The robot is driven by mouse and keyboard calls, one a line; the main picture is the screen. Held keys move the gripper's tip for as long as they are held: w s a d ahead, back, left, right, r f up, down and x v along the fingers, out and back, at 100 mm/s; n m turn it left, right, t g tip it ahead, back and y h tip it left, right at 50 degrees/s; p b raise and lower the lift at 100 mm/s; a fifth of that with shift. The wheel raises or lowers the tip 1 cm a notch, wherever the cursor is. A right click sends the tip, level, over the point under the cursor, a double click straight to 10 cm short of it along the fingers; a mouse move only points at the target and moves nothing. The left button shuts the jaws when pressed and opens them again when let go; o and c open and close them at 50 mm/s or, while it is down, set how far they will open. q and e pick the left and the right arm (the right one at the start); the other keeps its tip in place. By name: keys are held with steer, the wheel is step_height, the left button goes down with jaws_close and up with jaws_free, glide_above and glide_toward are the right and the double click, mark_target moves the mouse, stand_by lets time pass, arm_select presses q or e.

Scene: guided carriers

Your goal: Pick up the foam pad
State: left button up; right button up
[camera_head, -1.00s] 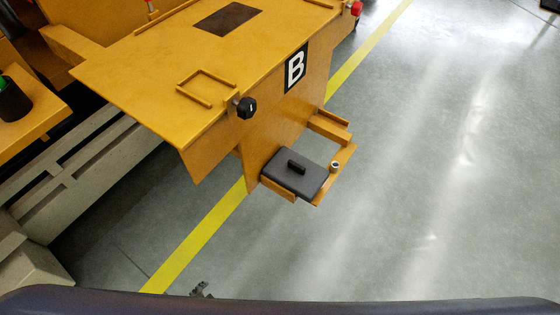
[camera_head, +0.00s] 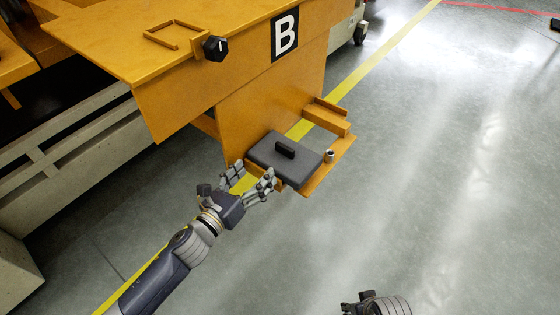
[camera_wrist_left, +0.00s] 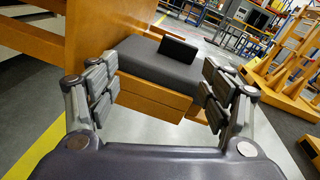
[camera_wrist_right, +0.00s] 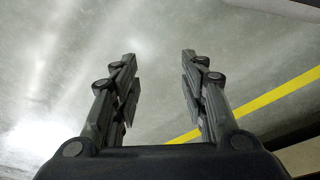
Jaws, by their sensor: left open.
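The foam pad (camera_head: 268,160) is a dark grey flat block with a small black upright grip (camera_head: 285,149) on top. It lies on a small orange shelf (camera_head: 321,176) low on the side of the orange carrier. My left gripper (camera_head: 252,174) is open just in front of the pad's near left edge. In the left wrist view the pad (camera_wrist_left: 150,62) lies ahead, between and beyond the open fingers (camera_wrist_left: 160,88), with nothing between the fingertips. My right gripper (camera_wrist_right: 158,58) is open and empty above the floor; in the head view only part of it shows at the bottom.
The carrier's orange top (camera_head: 110,38) overhangs up and left of the shelf, with a black knob (camera_head: 215,48) and a "B" plate (camera_head: 284,35). A small metal cup-like piece (camera_head: 330,156) stands at the shelf's right edge. The floor to the right is clear.

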mark_target(283, 149)
arm_select(q)
steer(key=w+d+m, duration=0.1)
steer(key=w+d+r+m+h, duration=0.1)
steer(key=w+d+m, duration=0.1)
steer(key=w+d+m+h, duration=0.1)
steer(key=shift+w+d+r, duration=0.15)
steer(key=shift+r, duration=0.1)
steer(key=x, duration=0.4)
steer(key=shift+w+d+b, duration=0.1)
steer(key=shift+d+b, duration=0.2)
steer(key=shift+d, duration=0.15)
steer(key=shift+w+d, duration=0.15)
steer(key=shift+w, duration=0.1)
steer(key=shift+w+d, duration=0.1)
steer(key=shift+w, duration=0.05)
steer(key=c, duration=1.2)
arm_select(e)
steer(key=shift+w+a+r, duration=0.2)
steer(key=shift+r, duration=0.45)
steer(key=shift+w+a+r, duration=0.2)
steer(key=shift+r, duration=0.4)
